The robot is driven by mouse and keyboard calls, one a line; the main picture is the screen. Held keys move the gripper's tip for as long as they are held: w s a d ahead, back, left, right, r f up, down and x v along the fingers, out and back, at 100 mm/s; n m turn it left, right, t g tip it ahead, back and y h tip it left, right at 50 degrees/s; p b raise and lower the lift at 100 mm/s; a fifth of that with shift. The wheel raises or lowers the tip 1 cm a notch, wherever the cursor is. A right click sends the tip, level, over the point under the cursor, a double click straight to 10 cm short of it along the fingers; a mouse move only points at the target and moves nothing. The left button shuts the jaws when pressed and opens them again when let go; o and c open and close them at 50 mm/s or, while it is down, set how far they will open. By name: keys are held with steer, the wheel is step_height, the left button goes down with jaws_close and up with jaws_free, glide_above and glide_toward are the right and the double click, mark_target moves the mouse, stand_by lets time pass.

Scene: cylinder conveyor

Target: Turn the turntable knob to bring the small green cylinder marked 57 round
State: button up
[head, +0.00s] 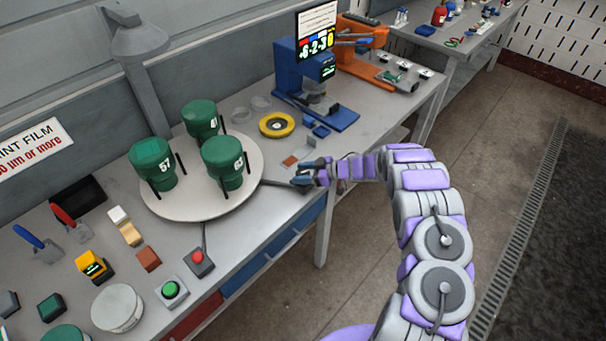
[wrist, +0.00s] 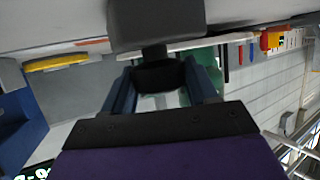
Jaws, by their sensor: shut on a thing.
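The round white turntable (head: 215,205) stands on the bench and carries three green cylinders. The green cylinder marked 57 (head: 150,160) is at its left, set between dark posts. My gripper (head: 303,178) is at the right of the turntable, at the end of a dark bar (head: 277,183) that runs out from its rim. In the wrist view, my gripper's blue fingers (wrist: 160,75) are shut on the dark knob (wrist: 158,48), one finger on each side. The knob is mostly hidden by my gripper in the head view.
Another green cylinder (head: 201,118) stands at the back of the turntable and one (head: 223,160) at its right. A red button box (head: 198,262) and a green button box (head: 171,291) lie in front. A yellow ring (head: 277,124) and blue machine (head: 305,82) are behind my gripper.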

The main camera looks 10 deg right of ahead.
steer(key=shift+w+d+n+g+y+b, duration=0.1)
steer(key=shift+n+g+y+b, duration=0.25)
steer(key=shift+n+b, duration=0.2)
stand_by(1.3)
steer(key=o, duration=1)
steer(key=p+v, duration=0.1)
steer(key=v, duration=1.6)
steer(key=shift+d+r+p, duration=0.1)
steer(key=shift+d+p, duration=0.1)
steer(key=shift+p, duration=0.2)
